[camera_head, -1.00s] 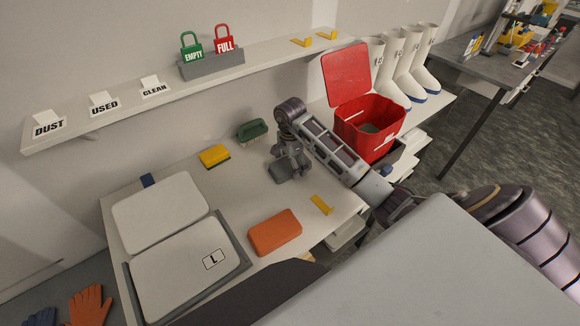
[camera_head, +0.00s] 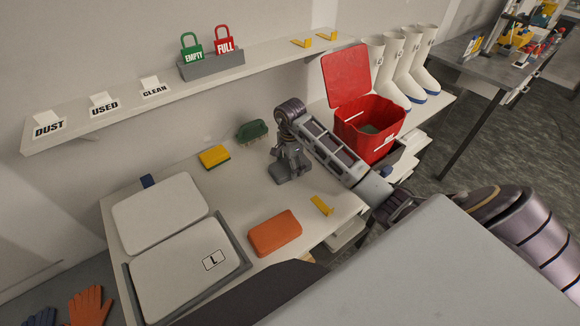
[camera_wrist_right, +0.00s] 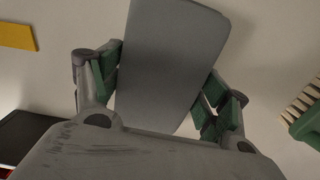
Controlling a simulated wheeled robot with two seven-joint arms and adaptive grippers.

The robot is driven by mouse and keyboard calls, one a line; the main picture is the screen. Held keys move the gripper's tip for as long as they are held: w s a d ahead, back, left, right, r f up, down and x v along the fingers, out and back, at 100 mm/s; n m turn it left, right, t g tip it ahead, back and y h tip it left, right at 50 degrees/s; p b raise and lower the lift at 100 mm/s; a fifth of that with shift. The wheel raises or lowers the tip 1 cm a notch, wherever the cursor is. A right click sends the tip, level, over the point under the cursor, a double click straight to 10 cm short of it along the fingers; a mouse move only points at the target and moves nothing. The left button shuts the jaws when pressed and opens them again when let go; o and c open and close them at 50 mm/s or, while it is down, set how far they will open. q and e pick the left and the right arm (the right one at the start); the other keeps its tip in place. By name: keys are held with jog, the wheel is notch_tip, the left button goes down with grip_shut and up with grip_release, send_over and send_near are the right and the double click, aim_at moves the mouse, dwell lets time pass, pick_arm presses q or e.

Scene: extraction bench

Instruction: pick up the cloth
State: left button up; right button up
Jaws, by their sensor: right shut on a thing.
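The cloth is a flat grey folded piece with rounded corners, seen in the right wrist view (camera_wrist_right: 172,65). My right gripper (camera_wrist_right: 165,90) is shut on it, with a green-padded finger at each side. In the head view, my right gripper (camera_head: 290,158) points down at the back right of the bench, low over the surface. The grey cloth shows there as a small patch at the fingertips (camera_head: 291,171). I cannot tell whether it touches the bench. My left gripper is not in view.
A yellow sponge (camera_head: 214,157) and green brush (camera_head: 252,131) lie near the gripper. An orange block (camera_head: 275,233) and yellow piece (camera_head: 322,205) lie in front. A red lidded bin (camera_head: 347,130) stands right.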

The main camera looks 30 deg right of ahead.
jog(key=shift+r, duration=0.8)
notch_tip(320, 180, up, 7)
jog(key=shift+f+b, duration=0.2)
jog(key=shift+b, duration=0.15)
jog(key=shift+r, duration=0.75)
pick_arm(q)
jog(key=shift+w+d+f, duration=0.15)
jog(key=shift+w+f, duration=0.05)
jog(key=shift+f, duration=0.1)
pick_arm(e)
jog(key=shift+r, duration=0.15)
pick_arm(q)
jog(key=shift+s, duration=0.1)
